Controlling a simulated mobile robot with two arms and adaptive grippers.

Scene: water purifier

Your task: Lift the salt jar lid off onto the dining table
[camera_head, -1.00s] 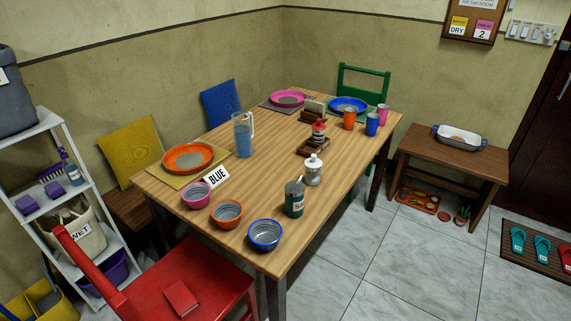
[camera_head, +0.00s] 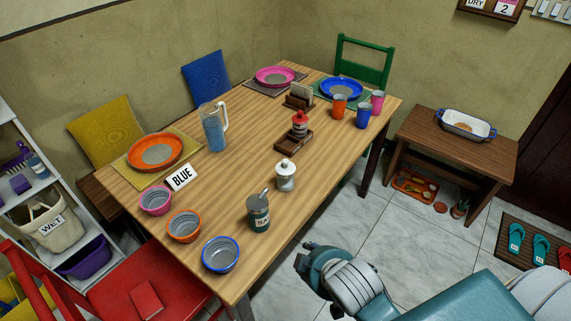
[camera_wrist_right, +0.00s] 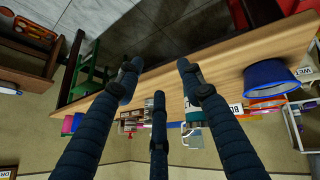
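The salt jar (camera_head: 258,217) is a dark green jar with a partly readable "SA" label, upright near the right edge of the dining table (camera_head: 215,185). Its grey lid (camera_head: 258,200) sits on top, and a thin grey piece sticks up from it. My right arm comes in from the lower right in the head view, off the table and right of the jar. In the right wrist view the fingers of my right gripper (camera_wrist_right: 157,76) are spread apart with nothing held. My left gripper is not in view.
A white lidded pot (camera_head: 285,178) stands just behind the salt jar. A blue bowl (camera_head: 221,254) and an orange bowl (camera_head: 184,226) stand in front and left. A water pitcher (camera_head: 213,128) and a "BLUE" sign (camera_head: 181,177) are farther left. Bare tabletop lies between them.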

